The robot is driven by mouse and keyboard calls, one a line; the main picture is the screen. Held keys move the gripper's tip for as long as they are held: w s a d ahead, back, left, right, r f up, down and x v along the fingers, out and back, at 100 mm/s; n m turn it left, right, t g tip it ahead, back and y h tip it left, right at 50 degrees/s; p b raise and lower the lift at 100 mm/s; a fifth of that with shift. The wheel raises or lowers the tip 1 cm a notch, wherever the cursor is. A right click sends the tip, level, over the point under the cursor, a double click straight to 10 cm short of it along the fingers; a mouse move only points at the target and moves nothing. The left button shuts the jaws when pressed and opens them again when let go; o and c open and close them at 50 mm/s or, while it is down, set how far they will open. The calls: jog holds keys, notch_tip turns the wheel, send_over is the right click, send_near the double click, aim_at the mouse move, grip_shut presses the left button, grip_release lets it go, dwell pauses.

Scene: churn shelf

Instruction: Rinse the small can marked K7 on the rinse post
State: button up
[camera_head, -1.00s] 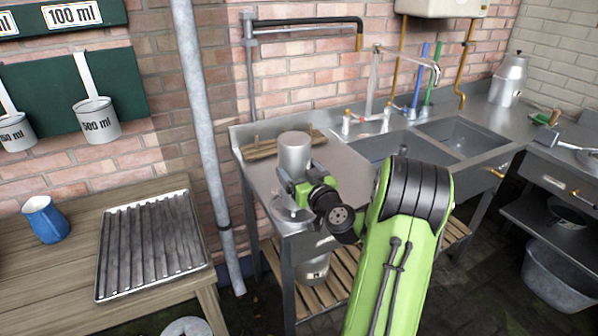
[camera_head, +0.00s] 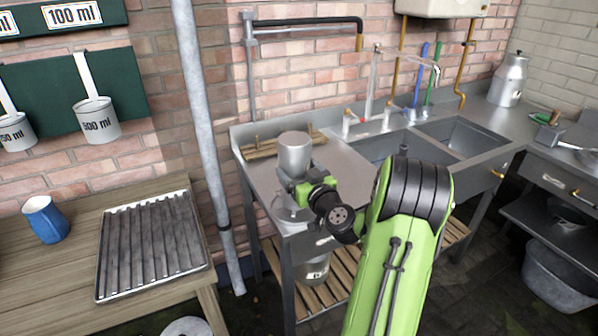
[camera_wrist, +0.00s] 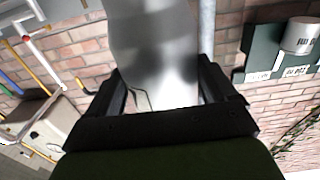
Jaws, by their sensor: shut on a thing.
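My gripper (camera_head: 297,182) is shut on a small grey metal can (camera_head: 294,152), above the front left part of the steel sink table. In the wrist view the can (camera_wrist: 155,45) fills the space between my two dark fingers (camera_wrist: 160,100). No K7 mark can be read on the side that shows. A pale round fitting (camera_head: 288,212) shows just below my gripper at the table's front corner, partly hidden. I cannot tell whether it is the rinse post or whether the can touches it.
The steel table (camera_head: 335,165) has bare room right of the can, then two sink basins (camera_head: 465,137). A wooden rack (camera_head: 262,148) lies behind the can. A grey pipe (camera_head: 203,130) stands to its left. A ribbed tray (camera_head: 150,245) and blue jug (camera_head: 45,218) are on the wooden table.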

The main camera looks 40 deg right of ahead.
aim_at(302, 150)
jog(key=shift+r+p, duration=2.1)
jog(key=shift+r, duration=1.45)
